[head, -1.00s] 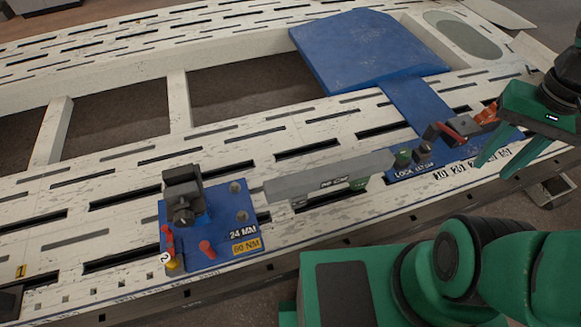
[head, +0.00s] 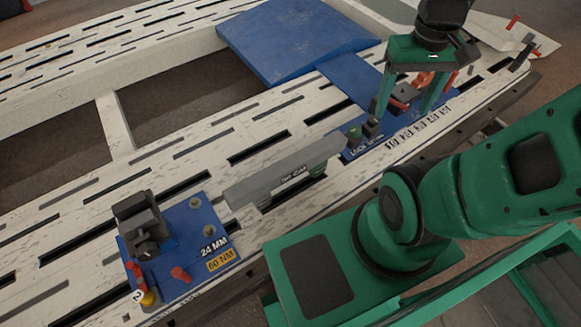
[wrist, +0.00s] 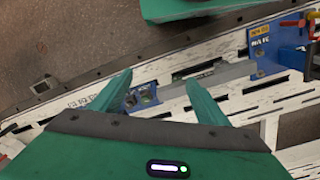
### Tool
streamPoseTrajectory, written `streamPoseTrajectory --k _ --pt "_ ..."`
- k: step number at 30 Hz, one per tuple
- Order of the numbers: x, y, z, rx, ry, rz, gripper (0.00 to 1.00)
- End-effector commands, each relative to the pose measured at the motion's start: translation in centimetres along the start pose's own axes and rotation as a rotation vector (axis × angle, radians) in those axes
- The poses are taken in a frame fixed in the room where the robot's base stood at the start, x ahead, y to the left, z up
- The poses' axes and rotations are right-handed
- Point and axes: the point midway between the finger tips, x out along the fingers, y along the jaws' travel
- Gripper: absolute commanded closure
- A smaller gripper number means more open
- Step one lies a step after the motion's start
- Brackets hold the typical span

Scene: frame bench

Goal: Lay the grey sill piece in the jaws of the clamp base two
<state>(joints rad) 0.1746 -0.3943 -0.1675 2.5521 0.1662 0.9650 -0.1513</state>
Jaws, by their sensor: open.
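The grey sill piece (head: 272,176) is a long bar with a small label, lying on the white slotted bench between two blue bases. It also shows in the wrist view (wrist: 230,74). My gripper (head: 406,106) is open and empty, pointing down over the right-hand blue base, beyond the sill piece's right end. Its fingers (wrist: 158,82) also show in the wrist view.
The right-hand blue base (head: 378,140), marked LOCK, carries dark blocks and red and orange parts under my gripper. A blue plate (head: 300,40) lies farther back. The bench frame has large openings at the back left. The bench's near edge runs beside my green base.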

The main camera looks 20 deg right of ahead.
Motion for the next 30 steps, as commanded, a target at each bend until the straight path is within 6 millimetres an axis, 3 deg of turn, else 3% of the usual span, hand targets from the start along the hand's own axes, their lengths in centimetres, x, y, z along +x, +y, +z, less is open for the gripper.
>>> streamPoseTrajectory --k 6,15,24,30 --pt "3.1 -2.2 -5.0 -0.325 -0.007 0.043 0.31" --pt "8.7 -6.3 -10.6 -0.773 -0.015 0.073 0.31" --pt "15.8 -11.5 -14.4 -1.217 -0.019 0.071 0.31" --pt "21.3 -15.6 -15.5 -1.510 -0.014 0.052 0.31"
